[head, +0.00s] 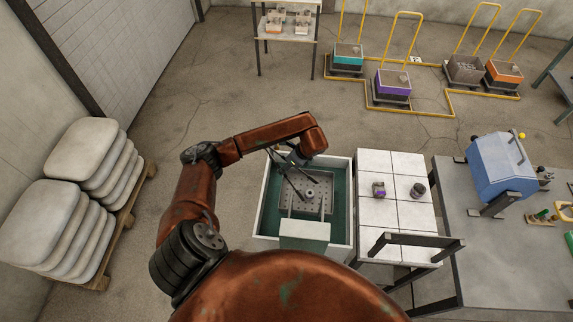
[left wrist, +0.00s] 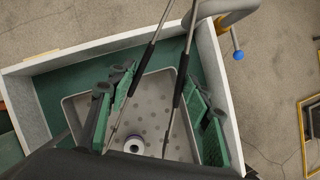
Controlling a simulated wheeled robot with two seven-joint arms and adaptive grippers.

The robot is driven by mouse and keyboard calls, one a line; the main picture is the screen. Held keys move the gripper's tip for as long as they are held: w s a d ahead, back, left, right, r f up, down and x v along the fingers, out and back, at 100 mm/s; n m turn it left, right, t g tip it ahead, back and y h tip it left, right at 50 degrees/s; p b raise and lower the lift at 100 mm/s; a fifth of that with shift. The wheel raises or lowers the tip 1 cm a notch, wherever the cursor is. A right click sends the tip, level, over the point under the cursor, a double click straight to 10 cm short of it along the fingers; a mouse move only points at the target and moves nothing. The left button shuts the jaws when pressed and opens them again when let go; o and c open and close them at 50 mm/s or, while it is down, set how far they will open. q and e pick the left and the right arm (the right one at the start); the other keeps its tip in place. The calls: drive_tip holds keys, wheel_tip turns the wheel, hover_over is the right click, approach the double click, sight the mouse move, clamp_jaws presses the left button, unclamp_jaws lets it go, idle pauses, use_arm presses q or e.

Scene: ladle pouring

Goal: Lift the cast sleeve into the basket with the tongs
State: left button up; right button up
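My left gripper (head: 290,157) is over the green-lined tank, with its green-padded fingers (left wrist: 162,82) on either side of the tongs (left wrist: 179,88). The finger pads appear to bear on the tongs' black grips. The tongs' thin legs are spread and slant down over a grey perforated tray (head: 322,182), apparently the basket. A small pale ring-shaped piece with a dark hole, possibly the cast sleeve (head: 310,194), appears over the tray. In the left wrist view the ring (left wrist: 134,146) shows between the tongs' legs; contact cannot be told. My right gripper is out of view.
The tank's pale rim (head: 350,215) surrounds the tray. A white tiled table (head: 400,215) to its right holds a small purple-and-grey item (head: 379,189) and a dark cylinder (head: 418,190). A blue machine (head: 500,168) stands farther right. Stacked sacks (head: 60,225) are at left.

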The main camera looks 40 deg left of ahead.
use_arm(q)
drive_tip(key=shift+r, duration=0.15)
wheel_tip(320, 180, up, 10)
drive_tip(key=p, duration=0.5)
idle(0.4)
